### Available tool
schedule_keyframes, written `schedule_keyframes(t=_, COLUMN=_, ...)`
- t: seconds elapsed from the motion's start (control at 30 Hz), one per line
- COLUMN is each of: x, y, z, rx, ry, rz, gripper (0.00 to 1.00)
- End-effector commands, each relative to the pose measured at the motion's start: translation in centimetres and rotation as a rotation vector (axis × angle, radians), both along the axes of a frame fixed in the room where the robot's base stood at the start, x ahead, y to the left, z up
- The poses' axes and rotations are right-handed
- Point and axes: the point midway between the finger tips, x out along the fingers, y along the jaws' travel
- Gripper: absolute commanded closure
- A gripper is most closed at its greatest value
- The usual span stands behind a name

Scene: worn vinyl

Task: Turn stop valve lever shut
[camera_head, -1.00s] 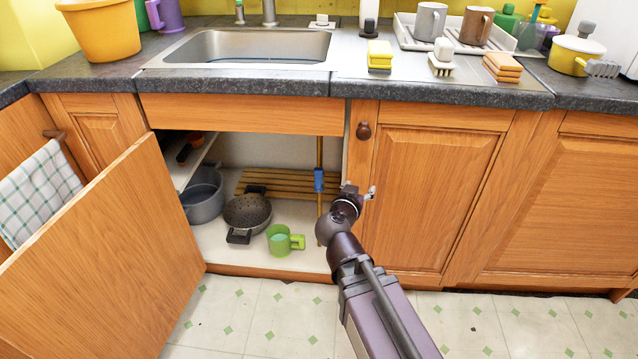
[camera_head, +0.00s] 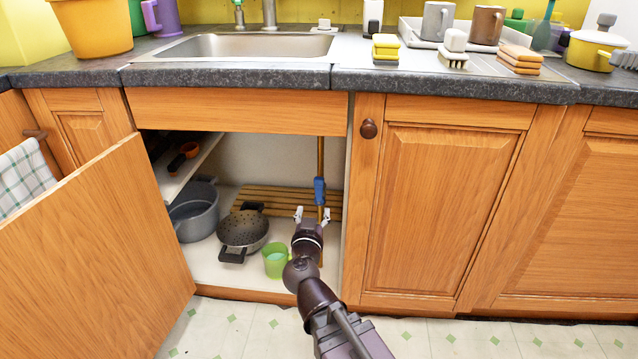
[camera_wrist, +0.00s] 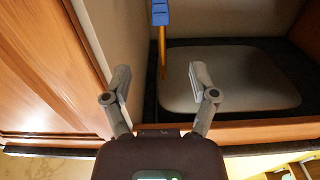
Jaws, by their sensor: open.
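The stop valve's blue lever (camera_head: 319,190) sits on a thin brass-coloured pipe (camera_head: 320,155) inside the open cabinet under the sink. In the head view the blue part stands upright, in line with the pipe. In the wrist view the blue lever (camera_wrist: 161,12) is cut off by the top edge, with the pipe (camera_wrist: 162,50) below it. My gripper (camera_head: 312,214) is open and empty in the cabinet opening, just below the blue part in the picture. Its two spread fingers (camera_wrist: 160,80) also show in the wrist view, apart from the lever; the exact depth gap is unclear.
A green mug (camera_head: 275,262), partly behind my arm, a colander (camera_head: 243,232) and a grey pot (camera_head: 194,215) stand left of my gripper. A slatted wooden rack (camera_head: 275,197) lies behind. The open door (camera_head: 95,265) is at left; the closed door (camera_head: 445,205) at right.

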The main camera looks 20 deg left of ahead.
Motion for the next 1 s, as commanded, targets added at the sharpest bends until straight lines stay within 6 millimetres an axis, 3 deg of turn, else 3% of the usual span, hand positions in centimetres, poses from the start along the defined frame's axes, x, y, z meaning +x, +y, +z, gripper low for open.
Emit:
schedule_keyframes(t=0.47, x=1.4, y=0.5, z=0.0, rx=0.0, ry=0.001, rz=0.0, gripper=0.25)
schedule_keyframes(t=1.0, x=8.1, y=2.3, z=0.0, rx=0.0, ry=0.001, rz=0.001, gripper=0.25)
